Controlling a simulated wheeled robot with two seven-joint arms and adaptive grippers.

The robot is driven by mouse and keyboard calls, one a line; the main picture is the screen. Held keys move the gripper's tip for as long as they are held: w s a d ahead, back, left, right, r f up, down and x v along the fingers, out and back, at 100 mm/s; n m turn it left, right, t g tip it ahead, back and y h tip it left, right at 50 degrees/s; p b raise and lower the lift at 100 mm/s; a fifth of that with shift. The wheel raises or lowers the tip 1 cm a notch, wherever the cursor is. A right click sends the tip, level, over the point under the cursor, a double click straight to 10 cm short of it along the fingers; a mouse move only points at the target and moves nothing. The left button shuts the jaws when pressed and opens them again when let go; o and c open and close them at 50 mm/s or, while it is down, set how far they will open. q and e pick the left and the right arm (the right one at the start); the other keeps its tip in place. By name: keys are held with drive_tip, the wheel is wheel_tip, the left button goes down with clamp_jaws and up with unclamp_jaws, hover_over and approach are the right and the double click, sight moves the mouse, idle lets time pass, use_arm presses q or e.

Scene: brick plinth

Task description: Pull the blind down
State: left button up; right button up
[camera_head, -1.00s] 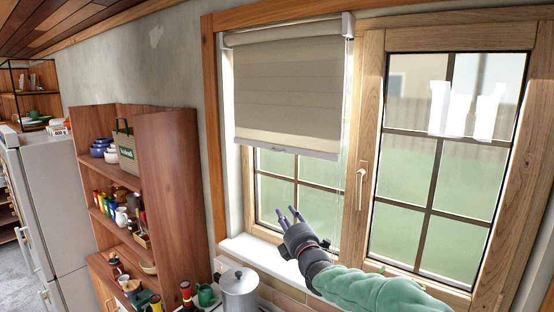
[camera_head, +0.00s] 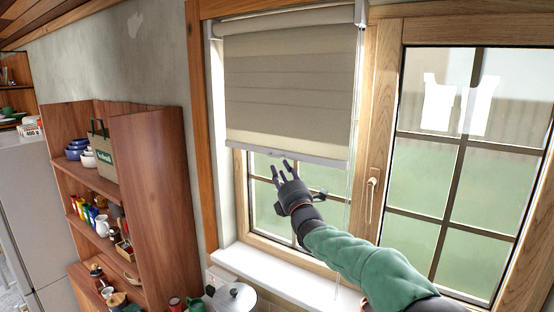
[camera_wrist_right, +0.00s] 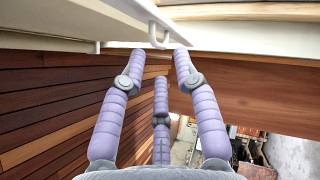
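The beige blind (camera_head: 290,85) hangs partly lowered over the left window, with a pale bottom bar (camera_head: 320,160) along its lower edge. A small white pull loop (camera_wrist_right: 158,38) hangs from the bar in the right wrist view. My right gripper (camera_head: 283,168) is just below the bar, with its fingers pointing up. In the wrist view its fingertips (camera_wrist_right: 160,58) are spread on either side of the loop and slightly below it, and a third finger stands lower between them. It is open and empty. My left gripper is out of view.
The white window sill (camera_head: 285,280) runs below my arm. A pot (camera_head: 232,298) stands below the window. A wooden shelf (camera_head: 160,195) with crockery and a green bag is at left. A window handle (camera_head: 371,195) and thin cord are to the right of the blind.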

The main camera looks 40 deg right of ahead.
drive_tip(key=x, duration=0.2)
drive_tip(key=p+x, duration=0.1)
drive_tip(key=x, duration=0.1)
drive_tip(key=shift+w+d+r, duration=0.1)
drive_tip(key=shift+w+r, duration=0.05)
drive_tip(key=shift+r, duration=0.15)
clamp_jaws()
